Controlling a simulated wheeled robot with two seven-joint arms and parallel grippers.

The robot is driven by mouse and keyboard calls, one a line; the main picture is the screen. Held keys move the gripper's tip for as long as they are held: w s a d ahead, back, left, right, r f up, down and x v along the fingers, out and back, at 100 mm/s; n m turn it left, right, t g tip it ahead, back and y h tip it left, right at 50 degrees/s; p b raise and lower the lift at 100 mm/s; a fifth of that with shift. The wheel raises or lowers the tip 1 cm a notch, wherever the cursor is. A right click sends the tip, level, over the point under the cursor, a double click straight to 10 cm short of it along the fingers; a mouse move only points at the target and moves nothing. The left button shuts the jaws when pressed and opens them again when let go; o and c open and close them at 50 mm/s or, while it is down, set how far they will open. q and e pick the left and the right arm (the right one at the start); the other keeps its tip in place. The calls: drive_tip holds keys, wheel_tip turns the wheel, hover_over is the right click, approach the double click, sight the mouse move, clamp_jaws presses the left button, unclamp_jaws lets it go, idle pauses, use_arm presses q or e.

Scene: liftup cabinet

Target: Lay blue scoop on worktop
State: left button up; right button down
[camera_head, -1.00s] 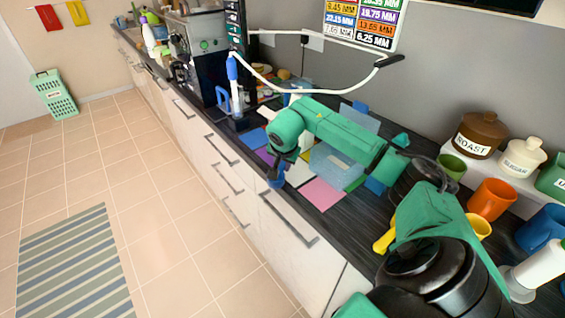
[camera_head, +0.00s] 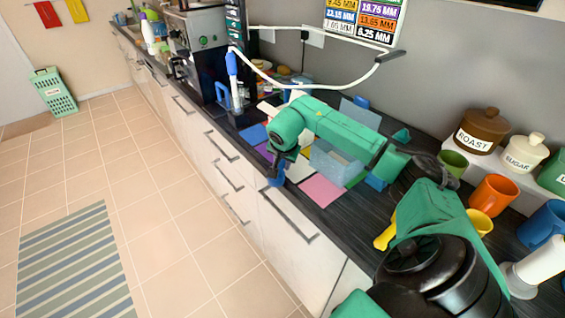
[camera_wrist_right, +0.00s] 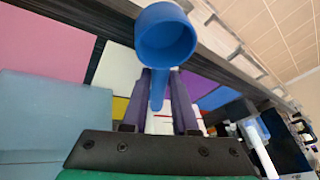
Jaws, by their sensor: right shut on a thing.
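The blue scoop (camera_wrist_right: 167,38) is in my right gripper. In the right wrist view its round cup is beyond the fingertips, and its handle runs back between the two purple fingers of my right gripper (camera_wrist_right: 160,80). In the head view the scoop (camera_head: 276,181) shows small and low beneath my right gripper (camera_head: 278,168), by the front edge of the dark worktop (camera_head: 345,212). The wrist view shows the cup overlapping the worktop edge; whether it touches the worktop I cannot tell. My left gripper is not in view.
Coloured flat sheets, including a pink one (camera_head: 322,190), lie on the worktop near the gripper. A pale blue box-like thing (camera_head: 335,162) stands close to my forearm. Orange (camera_head: 493,194) and blue mugs stand at right. A coffee machine (camera_head: 200,45) stands farther along.

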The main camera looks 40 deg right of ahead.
drive_tip(key=shift+c, duration=0.2)
unclamp_jaws()
idle(0.3)
idle(0.3)
wheel_tip(320, 180, up, 14)
drive_tip(key=f+p, duration=0.1)
drive_tip(key=p, duration=0.9)
drive_tip(key=s+b, duration=1.3)
drive_tip(key=s, duration=0.3)
drive_tip(key=shift+a+r, duration=0.15)
drive_tip(key=shift+r, duration=0.3)
